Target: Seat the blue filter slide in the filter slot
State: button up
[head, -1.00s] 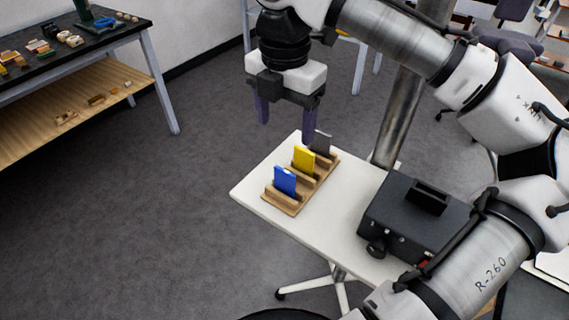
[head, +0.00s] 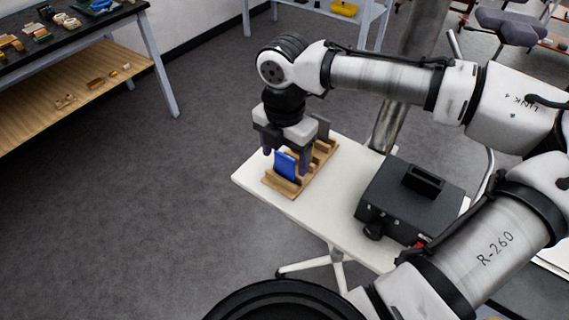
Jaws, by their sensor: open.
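The blue filter slide (head: 285,167) stands in the front groove of a wooden rack (head: 282,190) on a small white table. My gripper (head: 287,162) is open and pointing down, low over the rack's front end. One finger is to the left of the blue slide and the other is to its right. I cannot tell whether either finger touches it. A black box (head: 408,200) stands on the table to the right, with a raised dark slot piece (head: 424,181) on top, which looks like the filter slot.
The white table (head: 330,210) is bare between rack and box. A knob (head: 373,231) sticks out of the box's front.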

jog(key=shift+f, duration=0.7)
jog(key=c, duration=1.1)
jog(key=shift+o, duration=0.2)
jog(key=shift+r, duration=0.1)
